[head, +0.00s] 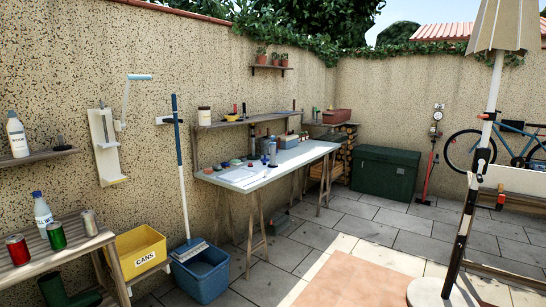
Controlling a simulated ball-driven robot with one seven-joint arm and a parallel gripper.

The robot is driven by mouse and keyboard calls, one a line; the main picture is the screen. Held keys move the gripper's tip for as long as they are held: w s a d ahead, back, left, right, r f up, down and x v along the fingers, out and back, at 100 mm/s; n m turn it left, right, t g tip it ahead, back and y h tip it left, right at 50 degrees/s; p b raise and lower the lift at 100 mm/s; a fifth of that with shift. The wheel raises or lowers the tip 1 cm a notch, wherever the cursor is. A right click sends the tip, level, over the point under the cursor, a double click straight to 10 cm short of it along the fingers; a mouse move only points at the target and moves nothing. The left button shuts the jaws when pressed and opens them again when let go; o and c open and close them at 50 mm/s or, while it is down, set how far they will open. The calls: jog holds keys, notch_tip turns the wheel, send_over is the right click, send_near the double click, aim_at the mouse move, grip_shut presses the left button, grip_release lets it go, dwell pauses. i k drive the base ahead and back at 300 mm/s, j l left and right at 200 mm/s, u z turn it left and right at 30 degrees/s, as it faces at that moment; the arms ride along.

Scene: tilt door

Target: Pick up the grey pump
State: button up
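No pump that is plainly grey stands out in the head view. A tall, thin red stand-like thing (431,160) with a round pale gauge-like top leans upright at the far right wall; it may be a floor pump, but its body looks red. A small upright grey cylinder (272,154) stands on the worktable (290,160); I cannot tell what it is. My gripper is not in view.
A yellow bin (138,252), a blue bucket (203,277) with a broom (181,170) and a shelf with cans (57,236) stand left. A green chest (386,174) stands at the back. A parasol base (445,293) stands right. The paved middle is clear.

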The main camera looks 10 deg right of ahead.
aim_at(272, 164)
jog(key=i+z, duration=0.35)
jog(key=i, duration=2.1)
jog(key=i+l+u, duration=0.15)
jog(key=i+u, duration=0.25)
jog(key=i, duration=0.2)
jog(key=i+l+u, duration=0.35)
jog(key=i, duration=0.2)
jog(key=i+l+u, duration=0.4)
jog(key=i, duration=0.15)
